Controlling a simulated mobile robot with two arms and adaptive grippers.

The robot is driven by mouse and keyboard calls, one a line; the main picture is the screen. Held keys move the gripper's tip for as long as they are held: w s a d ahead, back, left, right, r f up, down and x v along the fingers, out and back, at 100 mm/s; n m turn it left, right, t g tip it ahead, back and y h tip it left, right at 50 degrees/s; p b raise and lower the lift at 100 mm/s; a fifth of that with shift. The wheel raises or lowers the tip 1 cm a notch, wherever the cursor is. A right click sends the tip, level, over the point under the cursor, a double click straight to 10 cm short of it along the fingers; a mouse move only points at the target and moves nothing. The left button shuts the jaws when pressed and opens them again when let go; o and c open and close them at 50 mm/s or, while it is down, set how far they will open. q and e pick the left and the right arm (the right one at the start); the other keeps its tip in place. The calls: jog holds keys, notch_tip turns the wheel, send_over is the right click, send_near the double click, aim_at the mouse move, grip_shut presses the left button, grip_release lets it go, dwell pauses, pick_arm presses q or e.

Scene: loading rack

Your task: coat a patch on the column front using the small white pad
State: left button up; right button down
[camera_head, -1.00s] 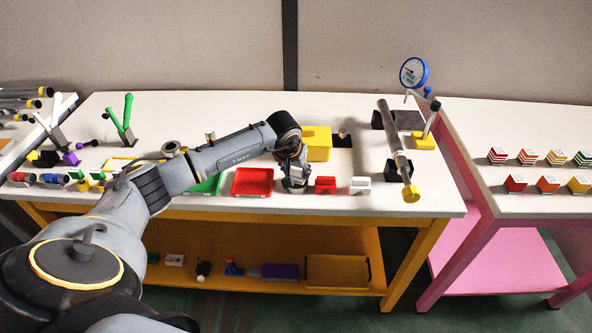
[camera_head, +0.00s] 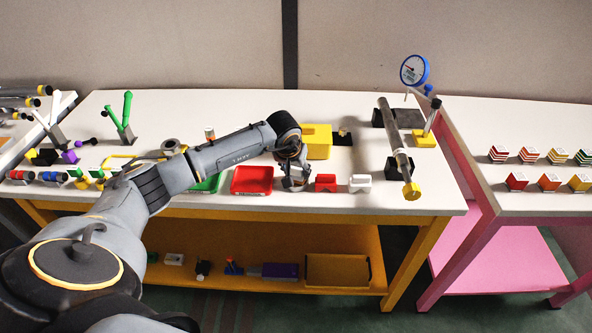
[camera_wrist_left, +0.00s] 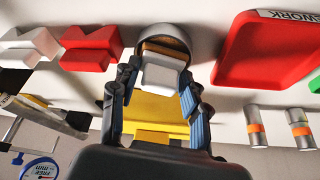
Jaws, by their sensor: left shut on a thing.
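My left gripper (camera_head: 295,180) is low over the front of the white table, between the red tray and the red block. In the left wrist view its fingers (camera_wrist_left: 152,98) are shut on the small white pad (camera_wrist_left: 160,74). The pad is at a round grey-rimmed dish (camera_wrist_left: 166,33) with brown inside; I cannot tell whether they touch. In the head view the gripper mostly hides pad and dish. I cannot pick out the column front or its patch. My right gripper is not in view.
A red tray (camera_head: 252,181) lies left of my gripper. A red block (camera_head: 325,183) and a white block (camera_head: 360,183) stand close on its right. A yellow box (camera_head: 318,142) is behind. A grey bar (camera_head: 395,140) and a blue dial gauge (camera_head: 414,70) stand farther right.

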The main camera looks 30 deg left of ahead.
aim_at(296, 169)
pick_arm(q)
jog(key=shift+s, duration=0.1)
jog(key=shift+r+p, duration=0.5)
jog(key=shift+r, duration=0.3)
jog(key=shift+r+p, duration=1.15)
jog(key=shift+r, duration=1.5)
